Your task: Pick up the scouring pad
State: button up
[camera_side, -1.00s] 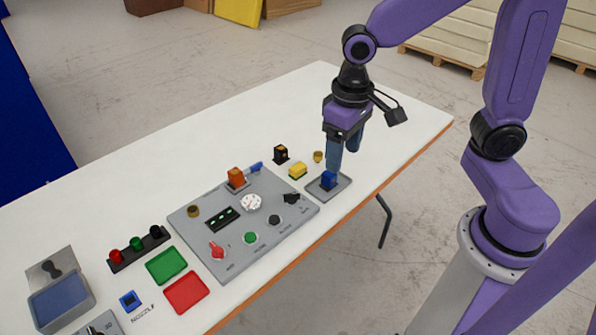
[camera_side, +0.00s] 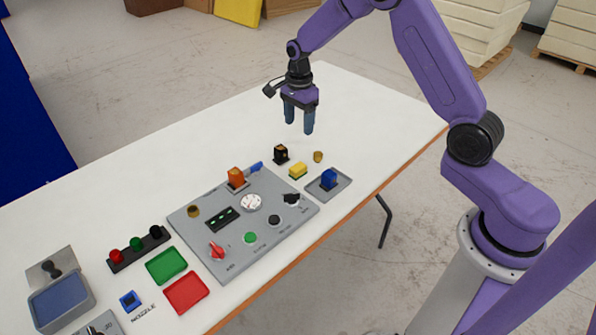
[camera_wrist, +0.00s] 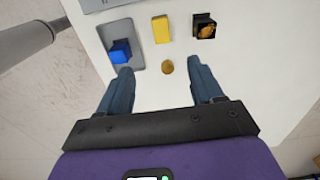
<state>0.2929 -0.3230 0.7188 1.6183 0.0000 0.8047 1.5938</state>
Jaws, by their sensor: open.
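The small yellow block (camera_side: 298,171), the thing here that looks most like the scouring pad, lies on the white table just off the back right corner of the grey panel. In the wrist view the yellow block (camera_wrist: 161,29) is near the top, beyond my fingertips. My gripper (camera_side: 299,126) is open and empty. It hangs fingers down above the table, farther back than the block and apart from it. In the wrist view my gripper (camera_wrist: 160,68) has a wide gap between its two fingers, with the small brass piece (camera_wrist: 167,67) seen in that gap.
A blue block (camera_side: 328,179) sits in a grey tray (camera_side: 343,187) right of the yellow block. A black block (camera_side: 281,154) stands to its left and the brass piece (camera_side: 318,156) behind it. The grey panel (camera_side: 205,248) carries knobs and buttons. The table's back is clear.

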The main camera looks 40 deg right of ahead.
send_over(298, 167)
notch_tip(298, 167, down, 12)
jog(key=shift+s+d+r, duration=0.1)
jog(key=shift+r, duration=0.05)
jog(key=shift+f, duration=2.8)
jog(key=c, duration=1.1)
